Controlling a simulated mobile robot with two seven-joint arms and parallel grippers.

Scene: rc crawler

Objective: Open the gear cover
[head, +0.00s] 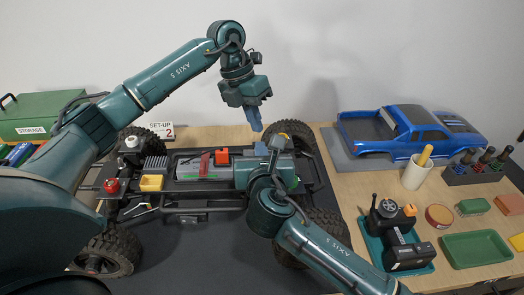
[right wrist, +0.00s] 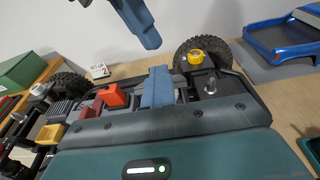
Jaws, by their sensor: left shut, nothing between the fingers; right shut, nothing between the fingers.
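The crawler chassis (head: 190,205) stands on a dark mat with its big tyres at the corners. A red-orange block (head: 222,156) and a red lever-like part (head: 204,164) sit on its middle. I cannot pick out the gear cover for certain; my right arm hides part of the chassis's right half. My left gripper (head: 255,122) is shut and empty, pointing down above the far side of the chassis. It also shows in the right wrist view (right wrist: 148,38). My right gripper (head: 277,143) is shut and empty, low over the right half of the chassis; its blue fingers show in the right wrist view (right wrist: 158,88).
A blue truck body (head: 415,130) lies on a grey mat at the right. A cup (head: 416,172), a transmitter (head: 392,215) on a green tray, a driver rack (head: 475,170) and small trays crowd the right side. A green storage box (head: 40,115) stands at the left.

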